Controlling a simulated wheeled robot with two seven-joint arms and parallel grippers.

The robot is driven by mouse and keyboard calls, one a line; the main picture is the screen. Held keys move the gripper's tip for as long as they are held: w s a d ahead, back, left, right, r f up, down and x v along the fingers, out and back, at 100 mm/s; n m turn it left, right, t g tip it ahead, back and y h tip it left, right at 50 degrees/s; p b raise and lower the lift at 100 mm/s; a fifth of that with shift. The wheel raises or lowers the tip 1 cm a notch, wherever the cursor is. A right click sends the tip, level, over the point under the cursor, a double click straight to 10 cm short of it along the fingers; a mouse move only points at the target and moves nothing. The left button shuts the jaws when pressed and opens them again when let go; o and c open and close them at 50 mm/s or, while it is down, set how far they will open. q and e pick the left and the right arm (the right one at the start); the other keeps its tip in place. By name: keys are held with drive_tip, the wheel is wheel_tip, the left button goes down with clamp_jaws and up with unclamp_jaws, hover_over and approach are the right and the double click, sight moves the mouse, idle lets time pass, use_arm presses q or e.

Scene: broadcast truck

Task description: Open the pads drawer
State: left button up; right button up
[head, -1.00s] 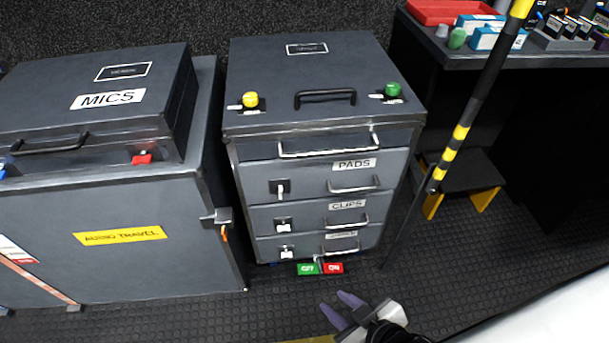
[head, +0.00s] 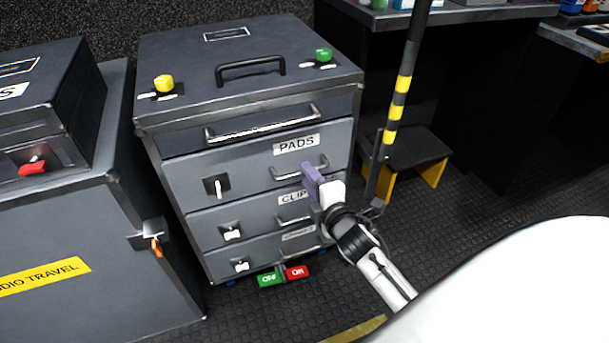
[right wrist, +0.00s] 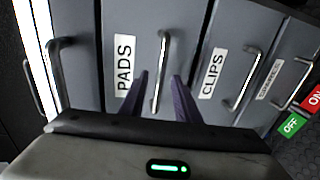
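The pads drawer (head: 245,166) is the grey front with the white PADS label (head: 296,144), under a wider top drawer with its own bar handle. It looks shut. Its silver bar handle (head: 285,174) also shows upright in the right wrist view (right wrist: 161,62). My right gripper (head: 309,174) is at the right end of this handle in the head view. In the right wrist view its two purple fingers (right wrist: 160,90) are apart, with the handle between them in the picture. I cannot tell whether they touch it. My left gripper is not in view.
The clips drawer (head: 262,216) and another drawer lie below. A yellow-black striped pole (head: 397,105) and a step stool (head: 413,155) stand to the right. The audio travel case (head: 100,230) stands left. Floor in front is open.

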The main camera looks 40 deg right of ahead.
drive_tip(key=shift+x, duration=1.65)
clamp_jaws()
